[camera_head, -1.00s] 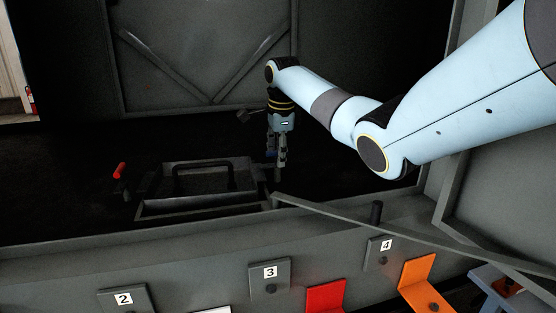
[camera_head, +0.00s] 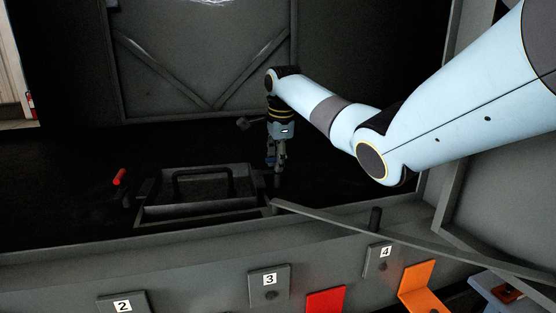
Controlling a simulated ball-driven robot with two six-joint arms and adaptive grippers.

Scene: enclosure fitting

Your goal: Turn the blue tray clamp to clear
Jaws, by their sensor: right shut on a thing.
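The dark grey tray (camera_head: 201,209) with a black raised handle (camera_head: 203,172) sits in the dark enclosure. My right gripper (camera_head: 276,168) points down beside the tray's right end. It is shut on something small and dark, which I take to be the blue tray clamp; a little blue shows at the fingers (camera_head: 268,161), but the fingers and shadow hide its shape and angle. A red-handled clamp (camera_head: 119,176) stands apart, left of the tray. My left gripper is not in view.
The enclosure's front wall (camera_head: 190,262) carries plates numbered 2 (camera_head: 123,304), 3 (camera_head: 269,280) and 4 (camera_head: 384,254). Red (camera_head: 325,300) and orange (camera_head: 419,285) brackets stand in front. A grey bar (camera_head: 370,230) slants from the tray's right side. The back wall has V-shaped braces.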

